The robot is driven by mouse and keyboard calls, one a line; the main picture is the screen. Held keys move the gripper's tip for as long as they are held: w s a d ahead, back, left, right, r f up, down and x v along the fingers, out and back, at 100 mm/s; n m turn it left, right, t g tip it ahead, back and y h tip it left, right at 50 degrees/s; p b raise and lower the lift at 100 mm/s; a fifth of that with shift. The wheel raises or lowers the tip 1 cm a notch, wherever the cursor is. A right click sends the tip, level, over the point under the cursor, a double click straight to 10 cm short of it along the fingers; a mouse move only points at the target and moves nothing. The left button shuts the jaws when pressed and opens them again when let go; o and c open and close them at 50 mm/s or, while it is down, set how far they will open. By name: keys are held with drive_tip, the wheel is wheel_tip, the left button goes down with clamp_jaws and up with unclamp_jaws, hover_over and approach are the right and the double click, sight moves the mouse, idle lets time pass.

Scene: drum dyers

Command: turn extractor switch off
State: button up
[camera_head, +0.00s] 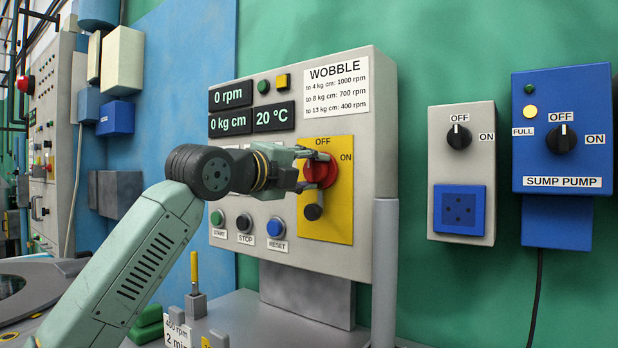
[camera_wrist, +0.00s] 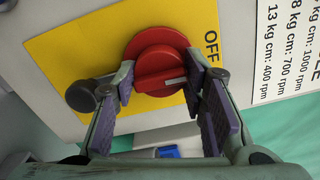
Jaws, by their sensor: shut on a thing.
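A red rotary switch (camera_head: 322,168) sits on a yellow plate (camera_head: 340,225) on the grey control panel, with OFF printed above it and ON to its upper right. No extractor label is legible. In the wrist view, the red switch (camera_wrist: 160,62) has a raised handle with a white mark. The mark is at the handle's right end, on the side where OFF is printed. My gripper (camera_head: 306,170) is shut on this handle. In the wrist view, the fingers of my gripper (camera_wrist: 158,88) press its two ends and partly hide it.
A dark round knob (camera_head: 313,212) sits just below the switch. START, STOP and RESET buttons (camera_head: 276,227) are at the panel's lower left. Right of the panel are a grey switch box (camera_head: 468,185) and a blue SUMP PUMP box (camera_head: 590,105). A yellow-handled lever (camera_head: 195,268) stands below.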

drive_tip(key=shift+n, duration=0.3)
drive_tip(key=o, duration=1.2)
drive_tip(key=shift+c, duration=0.2)
drive_tip(key=v, duration=1.2)
